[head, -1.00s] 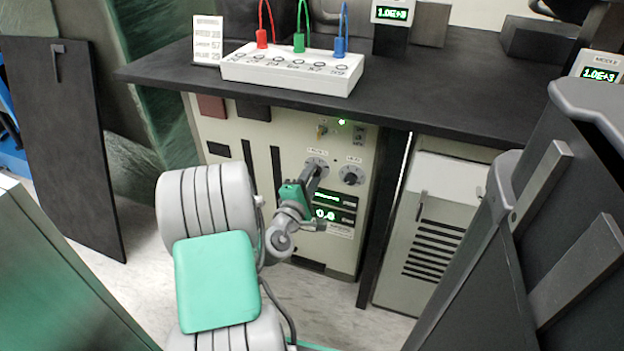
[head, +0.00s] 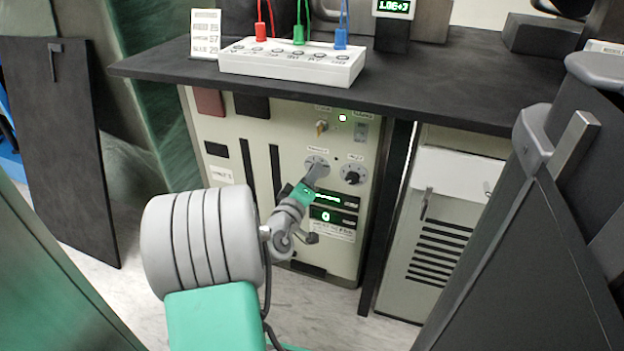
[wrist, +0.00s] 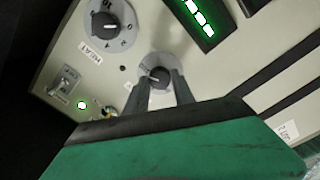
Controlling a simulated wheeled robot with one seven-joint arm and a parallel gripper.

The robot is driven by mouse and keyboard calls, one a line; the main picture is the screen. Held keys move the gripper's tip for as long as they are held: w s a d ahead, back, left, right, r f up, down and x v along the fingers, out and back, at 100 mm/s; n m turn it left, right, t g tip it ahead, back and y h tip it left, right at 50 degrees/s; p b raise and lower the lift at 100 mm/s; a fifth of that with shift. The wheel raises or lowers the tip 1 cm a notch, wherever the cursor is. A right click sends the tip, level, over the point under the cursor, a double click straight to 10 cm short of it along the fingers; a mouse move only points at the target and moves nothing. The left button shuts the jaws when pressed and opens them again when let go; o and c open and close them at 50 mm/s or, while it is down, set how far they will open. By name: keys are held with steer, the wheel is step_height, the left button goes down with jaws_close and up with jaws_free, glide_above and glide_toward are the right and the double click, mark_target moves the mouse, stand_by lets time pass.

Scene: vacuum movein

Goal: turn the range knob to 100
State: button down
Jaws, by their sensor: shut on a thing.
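The range knob (wrist: 156,74), a small dark dial on a pale round plate, is between the fingertips of my gripper (wrist: 160,82) in the wrist view. My gripper is shut on it, and the fingers hide part of the dial. In the head view my gripper (head: 318,172) reaches the left of two knobs on the cream cabinet panel. Its plate (head: 313,160) shows there, but the knob is mostly covered. The scale around it and its pointer setting cannot be read clearly.
A second black knob (head: 352,174) sits close to the right; it also shows in the wrist view (wrist: 108,24). A green display (head: 333,216) is below, and a toggle and lit lamp (head: 342,118) are above. The black worktop (head: 440,85) overhangs the panel.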

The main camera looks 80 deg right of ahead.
steer(key=shift+m, duration=0.4)
steer(key=c, duration=1.1)
jaws_free()
steer(key=shift+o, duration=0.2)
steer(key=a, duration=0.8)
steer(key=shift+w, duration=0.35)
steer(key=shift+d, duration=0.1)
